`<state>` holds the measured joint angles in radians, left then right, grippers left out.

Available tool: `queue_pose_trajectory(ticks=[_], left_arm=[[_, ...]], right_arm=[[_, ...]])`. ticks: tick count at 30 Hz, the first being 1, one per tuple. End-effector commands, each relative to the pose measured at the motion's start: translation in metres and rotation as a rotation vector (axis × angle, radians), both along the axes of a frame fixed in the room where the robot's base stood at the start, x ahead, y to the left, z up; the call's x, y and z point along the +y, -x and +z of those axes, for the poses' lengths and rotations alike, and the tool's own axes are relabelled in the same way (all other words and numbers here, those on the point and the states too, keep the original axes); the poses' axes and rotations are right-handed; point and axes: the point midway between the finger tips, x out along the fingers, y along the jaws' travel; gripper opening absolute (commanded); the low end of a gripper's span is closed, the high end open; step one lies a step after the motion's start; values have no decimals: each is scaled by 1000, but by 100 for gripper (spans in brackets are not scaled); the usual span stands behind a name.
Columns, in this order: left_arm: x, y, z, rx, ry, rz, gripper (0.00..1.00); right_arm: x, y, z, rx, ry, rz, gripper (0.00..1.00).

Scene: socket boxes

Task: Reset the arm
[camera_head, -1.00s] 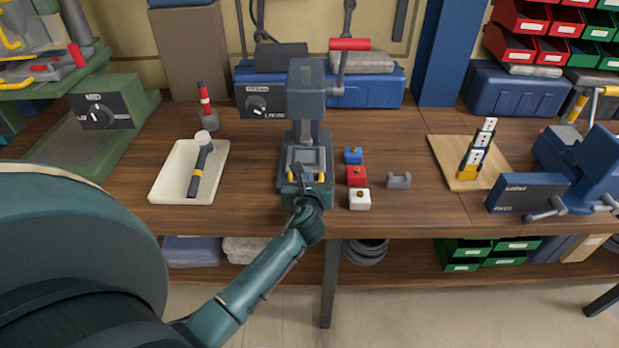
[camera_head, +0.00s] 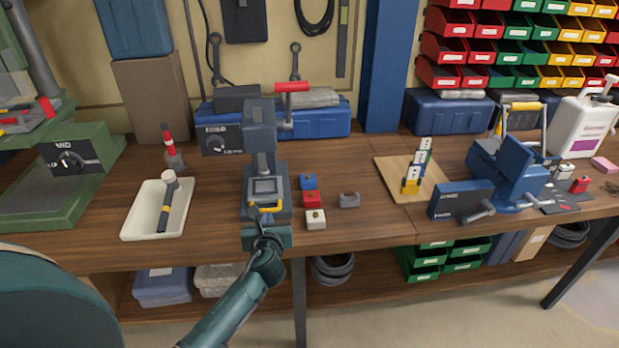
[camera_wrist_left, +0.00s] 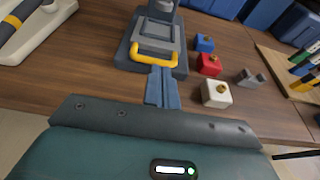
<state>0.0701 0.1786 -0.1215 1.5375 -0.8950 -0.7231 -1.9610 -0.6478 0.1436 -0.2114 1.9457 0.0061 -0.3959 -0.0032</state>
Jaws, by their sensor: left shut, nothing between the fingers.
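My left arm comes up from the bottom in the head view, and its gripper (camera_head: 264,238) is at the front edge of the small press (camera_head: 266,165). In the left wrist view the two fingers (camera_wrist_left: 161,88) are together and hold nothing. Their tips are close to the yellow handle (camera_wrist_left: 153,55) on the front of the press base; I cannot tell whether they touch it. My right gripper is in neither view.
Blue (camera_head: 308,181), red (camera_head: 312,199) and white (camera_head: 316,219) socket boxes stand right of the press, beside a grey bracket (camera_head: 349,200). A white tray with a hammer (camera_head: 168,200) lies left. A wooden board (camera_head: 395,178) and blue vise (camera_head: 500,170) are further right.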

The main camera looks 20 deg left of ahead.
Motion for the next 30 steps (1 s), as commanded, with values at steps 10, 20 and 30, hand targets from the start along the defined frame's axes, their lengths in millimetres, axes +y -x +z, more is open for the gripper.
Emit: queue_pose_trajectory(ticks=[10, 20, 30], left_arm=[[-8, 36, -10, -84, 322, 149, 0], [-64, 175, -30, -302, 1367, 875, 0], [-116, 267, -13, -371, 1797, 1505, 0]], right_arm=[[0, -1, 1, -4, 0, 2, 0], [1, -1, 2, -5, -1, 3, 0], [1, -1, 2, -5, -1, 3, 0]])
